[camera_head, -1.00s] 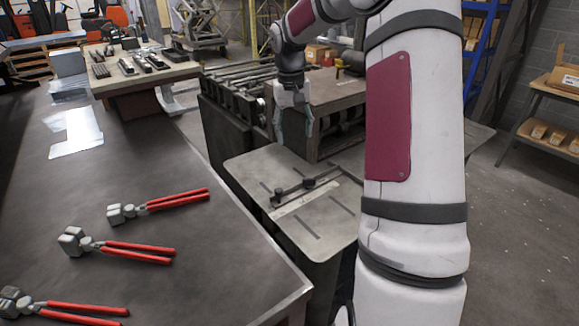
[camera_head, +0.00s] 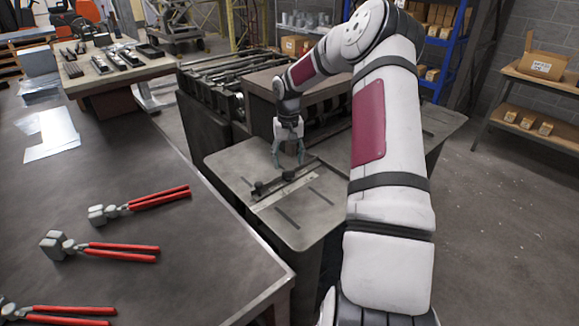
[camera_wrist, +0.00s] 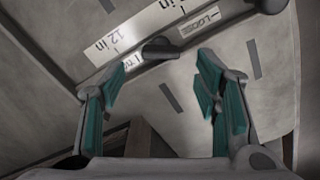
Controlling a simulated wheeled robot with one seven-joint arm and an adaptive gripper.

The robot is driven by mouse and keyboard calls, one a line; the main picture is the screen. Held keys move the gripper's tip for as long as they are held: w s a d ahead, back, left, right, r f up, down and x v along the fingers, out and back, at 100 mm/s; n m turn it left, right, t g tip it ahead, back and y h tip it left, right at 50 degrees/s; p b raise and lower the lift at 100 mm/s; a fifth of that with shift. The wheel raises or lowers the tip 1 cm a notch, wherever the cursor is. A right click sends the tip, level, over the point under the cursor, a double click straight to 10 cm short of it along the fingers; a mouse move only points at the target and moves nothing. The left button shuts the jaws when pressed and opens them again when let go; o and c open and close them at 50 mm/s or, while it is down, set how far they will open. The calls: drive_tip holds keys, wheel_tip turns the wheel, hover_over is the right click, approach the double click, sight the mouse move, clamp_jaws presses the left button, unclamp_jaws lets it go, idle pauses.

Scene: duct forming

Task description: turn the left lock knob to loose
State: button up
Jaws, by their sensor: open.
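A grey worktable (camera_head: 225,165) carries a bar with two dark lock knobs and a pale ruler strip (camera_head: 272,198). In the head view the left knob (camera_head: 258,188) is at the bar's near left end, and the right knob (camera_head: 289,174) is just below my gripper (camera_head: 288,163). My gripper is open and empty, pointing down. In the wrist view one dark lever-like knob (camera_wrist: 160,48) lies ahead, between the spread teal fingertips (camera_wrist: 162,64) and apart from them. Another knob (camera_wrist: 268,4) is cut off at the top right. A LOOSE label (camera_wrist: 200,21) lies between them.
A dark bench (camera_head: 150,245) with several red-handled tools (camera_head: 120,252) stands at the left. A roller stand (camera_head: 225,75) and a dark block-like table (camera_head: 262,85) are behind the worktable. Open floor (camera_head: 490,220) is at the right.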

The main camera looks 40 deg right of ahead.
sight(288, 175)
drive_tip(key=shift+f, duration=1.75)
drive_tip(key=c, duration=1.1)
drive_tip(key=shift+c, duration=0.2)
drive_tip(key=shift+a+n, duration=0.15)
drive_tip(key=shift+n, duration=2.95)
drive_tip(key=o, duration=1.1)
drive_tip(key=shift+o, duration=0.2)
